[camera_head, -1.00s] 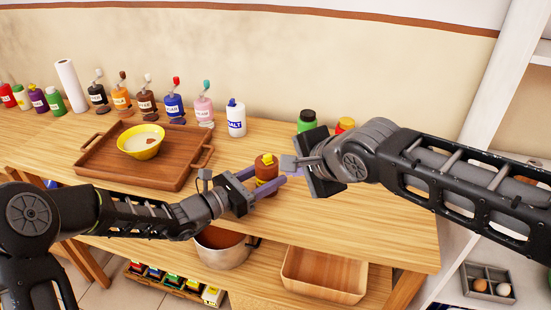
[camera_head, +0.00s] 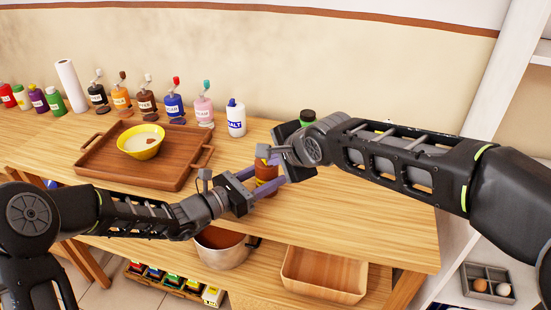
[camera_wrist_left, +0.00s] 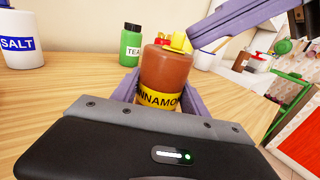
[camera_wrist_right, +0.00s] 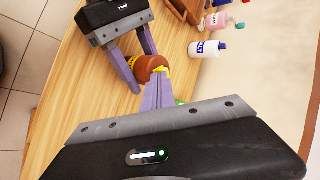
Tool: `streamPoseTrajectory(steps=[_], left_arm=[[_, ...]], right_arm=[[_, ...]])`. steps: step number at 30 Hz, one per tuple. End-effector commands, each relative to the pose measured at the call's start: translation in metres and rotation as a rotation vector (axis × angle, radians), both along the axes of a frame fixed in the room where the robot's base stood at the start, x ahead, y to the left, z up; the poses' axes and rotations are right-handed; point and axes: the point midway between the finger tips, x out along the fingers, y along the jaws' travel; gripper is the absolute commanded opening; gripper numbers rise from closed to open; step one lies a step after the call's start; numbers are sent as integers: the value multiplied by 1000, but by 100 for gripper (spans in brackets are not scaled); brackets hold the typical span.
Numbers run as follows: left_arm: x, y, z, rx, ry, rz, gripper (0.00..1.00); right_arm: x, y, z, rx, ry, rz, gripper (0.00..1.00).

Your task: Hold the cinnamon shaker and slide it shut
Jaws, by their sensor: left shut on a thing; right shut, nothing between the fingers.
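The brown cinnamon shaker (camera_head: 266,172) stands over the table between the fingers of my left gripper (camera_head: 262,187), which is shut on it. In the left wrist view the shaker (camera_wrist_left: 166,72) is upright, with a yellow label band reading cinnamon and a yellow piece (camera_wrist_left: 180,42) at its top. My right gripper (camera_head: 268,156) is shut and empty, its fingertips at the shaker's top beside the yellow piece. In the right wrist view the shut fingers (camera_wrist_right: 152,70) reach to the shaker (camera_wrist_right: 150,68). Whether they touch the yellow piece is hard to tell.
A wooden tray (camera_head: 105,170) with a yellow bowl (camera_head: 141,142) stands at left. A salt bottle (camera_head: 236,118) and several grinders stand along the back. A green tea jar (camera_wrist_left: 131,44) stands behind the shaker. The table's front right (camera_head: 370,235) is clear.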

Motion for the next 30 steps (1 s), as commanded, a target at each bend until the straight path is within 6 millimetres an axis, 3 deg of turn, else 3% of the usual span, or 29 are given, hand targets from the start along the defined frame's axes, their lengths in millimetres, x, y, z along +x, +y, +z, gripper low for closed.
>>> streamPoseTrajectory(steps=[5,17,26,30], left_arm=[[0,0,0,0,-1,-1,6],[-1,-1,0,0,-1,-3,6],[0,-1,0,0,-1,-2,6],[0,0,0,0,-1,-1,6]], right_arm=[[16,8,-1,-1,0,-1,0],[14,7,0,0,0,0,0],[-18,-9,1,4,-1,2,0],[-37,-19,20,5,-6,1,0]])
